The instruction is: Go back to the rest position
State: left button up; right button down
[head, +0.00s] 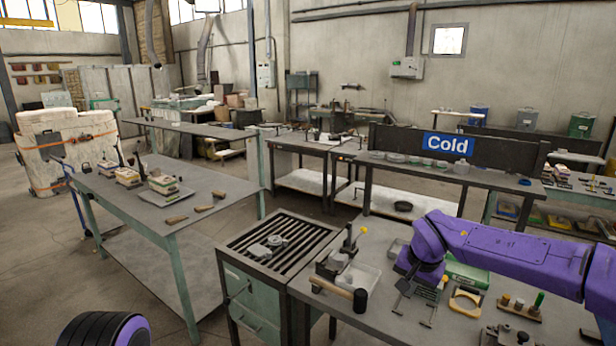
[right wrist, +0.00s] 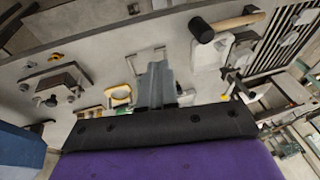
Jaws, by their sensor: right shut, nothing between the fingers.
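My right arm (head: 510,255) reaches in from the right over the near workbench (head: 385,325) in the head view. Its gripper (head: 425,285) hangs low, pointing down at the bench, partly hidden by its own dark wrist. In the right wrist view the right gripper (right wrist: 156,85) shows its grey fingers together, with nothing between them. A thin wire stand (right wrist: 147,55) lies beyond the fingertips; whether they touch it I cannot tell. My left gripper is not in view; only a rounded black and purple part of mine shows at the bottom left of the head view.
Around the right gripper are a black-headed mallet (head: 340,289), a pale tray (head: 361,276), a green box (head: 468,272), a yellow ring-shaped piece (head: 466,303) and a peg rack (head: 520,308). A slatted cabinet (head: 235,290) adjoins the bench. Floor is open at left.

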jog(key=s+f+m+t+h+b, duration=0.1)
jog(key=s+f+m+h+b, duration=0.1)
jog(key=s+f, duration=0.5)
jog(key=s+f+m+t+h+b, duration=0.1)
jog(key=s+f+m, duration=0.15)
jog(key=f, duration=0.85)
jog(key=s+f+m+t+h+b, duration=0.1)
jog(key=s+f+m+h+b, duration=0.1)
jog(key=s+f, duration=0.5)
pick_arm(q)
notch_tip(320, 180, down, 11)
jog(key=b, duration=0.5)
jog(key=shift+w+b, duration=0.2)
jog(key=shift+b, duration=0.2)
pick_arm(e)
jog(key=s+d+f+n+g, duration=0.1)
jog(key=s+d+f+n, duration=0.2)
jog(key=s+f, duration=0.5)
jog(key=s+d+f+n+g+y, duration=0.1)
jog(key=s+f, duration=0.7)
jog(key=s, duration=0.9)
jog(key=d+n+g, duration=0.1)
jog(key=d+n, duration=0.1)
jog(key=shift+d+f, duration=0.3)
jog(key=shift+f, duration=0.1)
